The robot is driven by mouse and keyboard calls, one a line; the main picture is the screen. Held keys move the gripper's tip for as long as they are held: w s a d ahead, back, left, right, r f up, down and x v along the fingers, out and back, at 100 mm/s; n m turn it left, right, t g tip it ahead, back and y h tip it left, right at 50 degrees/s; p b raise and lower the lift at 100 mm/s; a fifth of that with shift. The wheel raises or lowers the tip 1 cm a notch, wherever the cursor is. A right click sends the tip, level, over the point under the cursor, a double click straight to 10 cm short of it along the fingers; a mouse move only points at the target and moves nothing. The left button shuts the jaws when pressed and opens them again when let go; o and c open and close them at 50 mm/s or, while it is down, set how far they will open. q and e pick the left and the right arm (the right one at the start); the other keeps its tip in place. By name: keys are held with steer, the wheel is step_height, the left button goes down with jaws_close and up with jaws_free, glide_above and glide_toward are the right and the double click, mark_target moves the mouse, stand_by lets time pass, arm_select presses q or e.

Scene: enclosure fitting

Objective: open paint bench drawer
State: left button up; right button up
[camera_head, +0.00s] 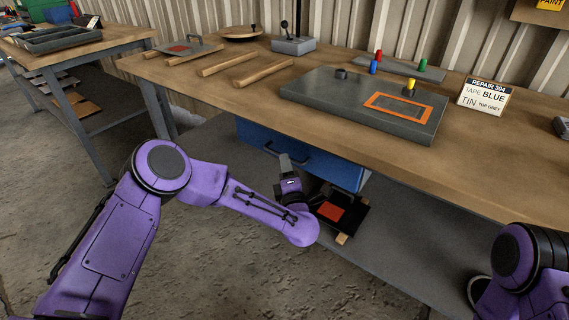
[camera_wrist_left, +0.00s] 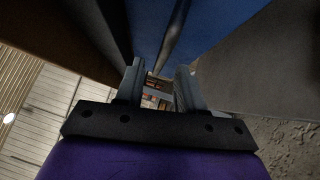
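The blue drawer (camera_head: 335,171) hangs under the wooden paint bench, its front facing me. Its dark bar handle (camera_head: 270,149) runs along the front, partly hidden by my gripper. My left gripper (camera_head: 286,163) is at the handle in the head view. In the left wrist view its two fingers (camera_wrist_left: 158,88) stand apart with a gap between them. The blue drawer front (camera_wrist_left: 222,25) fills the upper middle there, and the dark handle bar (camera_wrist_left: 174,38) runs down toward the gap. I cannot tell whether the fingers touch it. My right gripper is out of view.
The bench top (camera_head: 225,92) carries a grey panel (camera_head: 330,100) with an orange frame, wooden rods, coloured pegs and a sign (camera_head: 485,97). Below the drawer, a dark item with a red patch (camera_head: 331,211) lies on the lower shelf (camera_head: 395,235). Another bench stands at left.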

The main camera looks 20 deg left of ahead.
arm_select(q)
steer(key=shift+x, duration=1.15)
jaws_close()
